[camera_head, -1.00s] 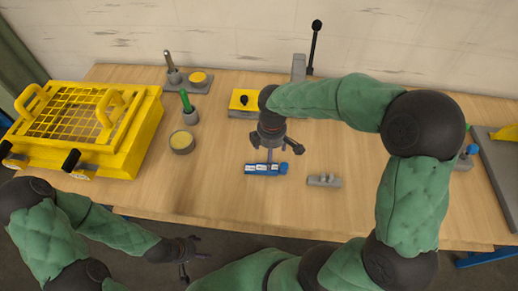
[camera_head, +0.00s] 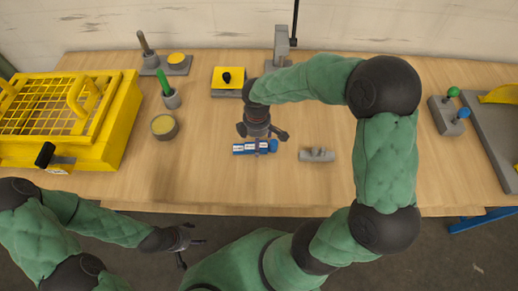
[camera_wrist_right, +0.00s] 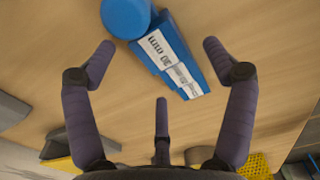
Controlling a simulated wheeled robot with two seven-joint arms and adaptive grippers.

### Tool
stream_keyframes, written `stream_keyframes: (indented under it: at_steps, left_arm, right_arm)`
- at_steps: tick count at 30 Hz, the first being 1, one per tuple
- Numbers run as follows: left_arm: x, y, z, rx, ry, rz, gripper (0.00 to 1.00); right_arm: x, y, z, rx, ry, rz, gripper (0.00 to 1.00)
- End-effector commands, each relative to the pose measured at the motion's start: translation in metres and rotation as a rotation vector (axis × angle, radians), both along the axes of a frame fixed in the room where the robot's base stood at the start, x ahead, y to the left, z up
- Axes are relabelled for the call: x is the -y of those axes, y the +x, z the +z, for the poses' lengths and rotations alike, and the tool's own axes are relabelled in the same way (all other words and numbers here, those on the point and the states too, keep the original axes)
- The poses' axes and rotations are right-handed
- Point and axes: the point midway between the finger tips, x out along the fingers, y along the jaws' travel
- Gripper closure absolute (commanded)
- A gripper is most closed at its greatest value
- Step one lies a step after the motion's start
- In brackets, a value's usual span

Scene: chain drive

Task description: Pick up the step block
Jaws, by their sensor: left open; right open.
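The blue step block (camera_head: 243,149), with white labels along its stepped top and a round blue knob at one end, lies on the wooden table. In the right wrist view the block (camera_wrist_right: 176,62) lies at a slant just beyond the fingers. My right gripper (camera_head: 261,137) is open above the block, its fingers pointing down and partly hiding it. In the wrist view my right gripper (camera_wrist_right: 158,60) has fingers spread to either side of the block; contact cannot be told. My left gripper (camera_head: 190,246) is open and empty, low in front of the table's edge.
A grey stepped part (camera_head: 317,155) lies right of the block. A round tin (camera_head: 164,127), a green-handled tool in a holder (camera_head: 170,97) and a yellow-topped box (camera_head: 228,79) stand behind and left. A yellow cage (camera_head: 115,125) fills the left end.

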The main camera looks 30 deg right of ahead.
Motion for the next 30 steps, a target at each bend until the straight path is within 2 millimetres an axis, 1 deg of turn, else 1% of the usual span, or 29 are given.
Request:
stream_keyframes:
  at_steps: [1, 3, 10, 11, 12, 14, 15, 17, 18, 19, 26, 30]
  left_arm:
    - [0.0, 0.0, -0.0068, 0.0, 0.0, 0.0, 0.31]
    - [0.0, 0.0, -0.0092, 0.0, 0.0, 0.0, 0.31]
    - [0.0, 0.0, -0.008, 0.0, 0.0, 0.0, 0.31]
    - [0.0, 0.0, -0.008, 0.0, 0.0, 0.0, 0.31]
    - [0.0, 0.0, -0.008, 0.0, 0.0, 0.0, 0.31]
    - [0.0, 0.0001, -0.008, 0.0, 0.0, 0.0, 0.31]
    - [0.0, 0.0001, -0.008, 0.0, 0.0, 0.0, 0.31]
    - [0.0, 0.0001, -0.008, 0.0, 0.0, 0.0, 0.31]
    - [0.0, 0.0001, -0.008, 0.0, 0.0, 0.0, 0.31]
    - [0.0, 0.0001, -0.008, 0.0, 0.0, 0.0, 0.31]
    - [0.0, 0.0, -0.008, 0.0, 0.0, 0.0, 0.31]
    - [0.0, 0.0, -0.0053, 0.0, 0.0, 0.0, 0.31]
  right_arm:
    - [-0.0003, -0.0007, -0.0113, -0.002, 0.0, 0.0, 0.16]
    - [-0.0002, -0.0006, -0.0168, -0.002, 0.001, -0.001, 0.16]
    - [-0.0003, -0.0003, -0.017, -0.001, 0.0, -0.001, 0.16]
    - [-0.0003, -0.0003, -0.0169, -0.001, 0.0, -0.001, 0.19]
    - [-0.0003, -0.0004, -0.0169, -0.001, 0.0, -0.001, 0.3]
    - [-0.0003, -0.0004, -0.0169, -0.001, 0.0, -0.001, 0.47]
    - [-0.0003, -0.0004, -0.0169, -0.001, 0.0, -0.001, 0.58]
    - [-0.0003, -0.0004, -0.017, -0.001, 0.0, -0.001, 0.75]
    - [-0.0004, -0.0005, -0.017, -0.001, 0.0, -0.001, 0.86]
    - [-0.0004, -0.0005, -0.0171, -0.001, 0.0, -0.001, 0.91]
    - [-0.0004, -0.0002, -0.0166, 0.0, 0.0, -0.001, 0.91]
    - [-0.0004, -0.0001, -0.013, 0.0, 0.0, -0.001, 0.91]
